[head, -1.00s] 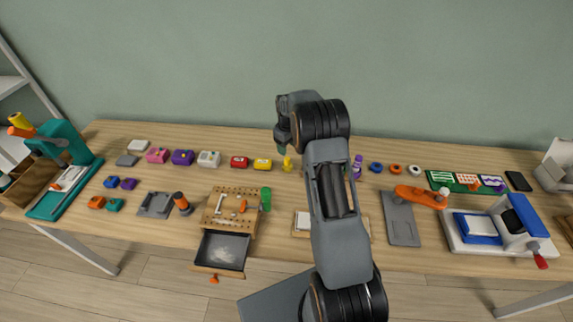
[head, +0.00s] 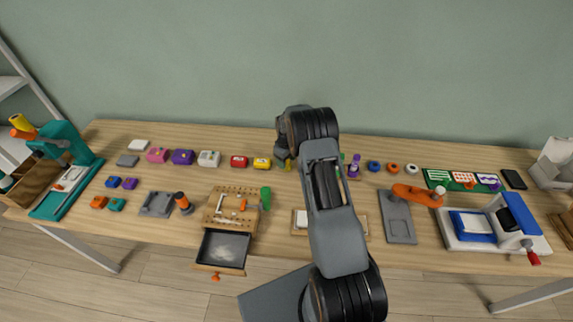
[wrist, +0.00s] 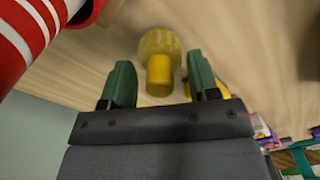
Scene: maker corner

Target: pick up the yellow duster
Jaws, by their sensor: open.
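The yellow duster (wrist: 160,65) shows in the wrist view as a pale yellow rounded head with a darker yellow cylindrical handle pointing towards my gripper. In the head view only a small yellow part of it (head: 288,164) shows beside my gripper, at the back middle of the table. My gripper (wrist: 161,82) is open, with one green finger on each side of the handle. I cannot tell whether either finger touches it. In the head view my gripper (head: 283,158) is low over the table and its fingertips are mostly hidden by my wrist.
A red thing with white stripes (wrist: 30,35) is close at the left in the wrist view.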

